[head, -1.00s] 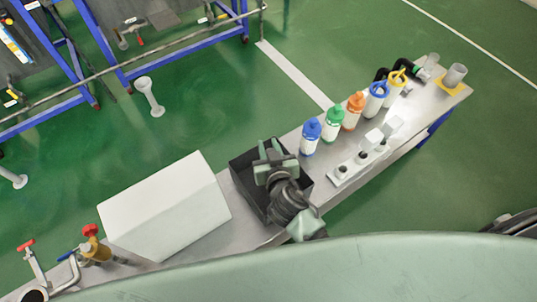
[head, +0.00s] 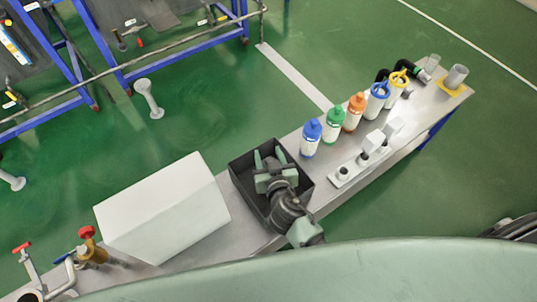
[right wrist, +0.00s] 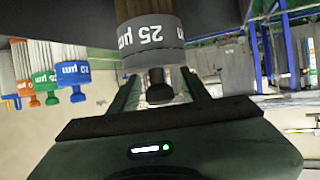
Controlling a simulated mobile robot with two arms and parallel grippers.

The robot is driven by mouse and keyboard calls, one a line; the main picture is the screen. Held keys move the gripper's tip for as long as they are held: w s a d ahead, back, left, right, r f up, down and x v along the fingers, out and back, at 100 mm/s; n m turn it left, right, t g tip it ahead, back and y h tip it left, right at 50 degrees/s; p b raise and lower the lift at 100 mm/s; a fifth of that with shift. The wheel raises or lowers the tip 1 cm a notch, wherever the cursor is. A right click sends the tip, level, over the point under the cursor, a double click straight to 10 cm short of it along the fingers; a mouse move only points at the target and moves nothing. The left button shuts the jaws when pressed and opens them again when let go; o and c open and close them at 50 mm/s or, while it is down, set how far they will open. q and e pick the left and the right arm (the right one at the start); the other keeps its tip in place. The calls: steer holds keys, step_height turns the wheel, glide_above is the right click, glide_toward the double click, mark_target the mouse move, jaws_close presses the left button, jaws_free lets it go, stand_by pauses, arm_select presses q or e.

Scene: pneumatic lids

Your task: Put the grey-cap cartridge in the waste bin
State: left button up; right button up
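My right gripper (head: 269,156) is over the open black waste bin (head: 238,164) on the bench, its fingers pointing into it. In the right wrist view, the grey-cap cartridge (right wrist: 150,36) has a brown pleated body and a grey cap marked 25 µm, which reads upside down. Its dark knob (right wrist: 159,86) lies between my right fingers (right wrist: 160,82), with gaps on both sides, so the gripper looks open. In the head view the cartridge is hidden by my gripper. I cannot tell whether it touches the bin floor. My left gripper is not in view.
A large white box (head: 160,207) stands left of the bin. Blue (head: 311,138), green (head: 333,124) and orange (head: 354,111) capped cartridges stand to the right, near a white stand (head: 352,170). A red-handled valve (head: 90,247) is at the bench's left end.

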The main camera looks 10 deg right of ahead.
steer(key=shift+r, duration=0.15)
steer(key=v, duration=1.2)
steer(key=shift+b, duration=0.3)
